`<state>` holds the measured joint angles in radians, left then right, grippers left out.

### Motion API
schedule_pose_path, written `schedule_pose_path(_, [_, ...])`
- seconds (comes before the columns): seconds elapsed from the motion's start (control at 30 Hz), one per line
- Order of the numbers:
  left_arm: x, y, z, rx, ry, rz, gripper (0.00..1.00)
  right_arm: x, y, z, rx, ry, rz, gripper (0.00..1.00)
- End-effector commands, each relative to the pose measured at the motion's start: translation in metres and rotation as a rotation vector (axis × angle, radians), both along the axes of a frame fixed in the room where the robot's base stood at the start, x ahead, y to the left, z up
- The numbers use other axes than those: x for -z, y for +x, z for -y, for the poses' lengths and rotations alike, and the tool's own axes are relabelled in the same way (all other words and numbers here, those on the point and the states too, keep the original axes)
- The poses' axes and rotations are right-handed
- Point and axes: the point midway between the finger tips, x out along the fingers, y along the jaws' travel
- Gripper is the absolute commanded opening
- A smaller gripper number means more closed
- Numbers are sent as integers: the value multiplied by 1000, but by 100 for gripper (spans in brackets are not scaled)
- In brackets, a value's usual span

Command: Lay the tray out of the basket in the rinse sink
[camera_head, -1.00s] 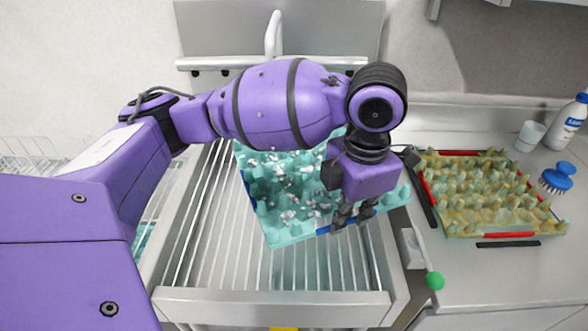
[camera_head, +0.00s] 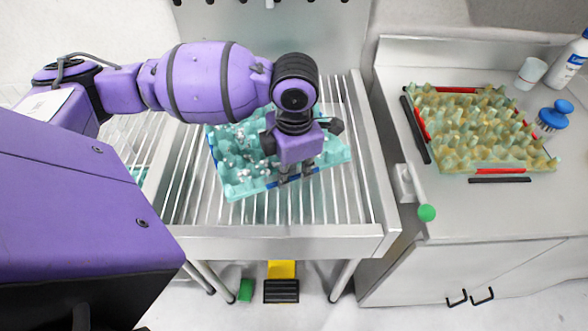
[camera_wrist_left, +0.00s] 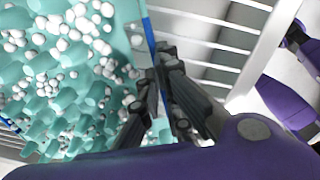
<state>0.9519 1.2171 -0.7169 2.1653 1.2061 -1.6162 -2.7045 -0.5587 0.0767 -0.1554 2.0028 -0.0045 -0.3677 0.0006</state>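The teal egg tray (camera_head: 236,184) is strewn with white bits and has a blue strip along its near edge. It is over the barred floor of the steel sink (camera_head: 270,243), inside the rims in the head view. My left gripper (camera_head: 295,175) is at the tray's near edge. In the left wrist view its fingers (camera_wrist_left: 168,72) are close together at the blue edge of the tray (camera_wrist_left: 100,95), shut on it. I cannot tell whether the tray touches the bars. My arm hides part of the tray. My right gripper is not in view.
On the counter to the right lies a yellowish egg tray (camera_head: 480,130) with red and black strips around it. A blue brush (camera_head: 553,116), a white cup (camera_head: 530,74) and a bottle (camera_head: 570,60) stand beyond it. A green knob (camera_head: 427,213) sticks out beside the sink.

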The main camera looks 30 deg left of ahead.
Motion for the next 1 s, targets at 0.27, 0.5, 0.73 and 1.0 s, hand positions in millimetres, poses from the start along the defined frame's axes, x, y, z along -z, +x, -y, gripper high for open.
schedule_pose_path(0.27, [1,1,0,-1,0,3,0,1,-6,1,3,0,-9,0])
schedule_pose_path(0.5, [1,1,0,-1,1,2,23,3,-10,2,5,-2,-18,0])
schedule_pose_path(0.73, [1,1,0,-1,0,3,23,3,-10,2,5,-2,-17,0])
schedule_pose_path(1.0, [-30,2,1,-1,1,8,23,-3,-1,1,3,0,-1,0])
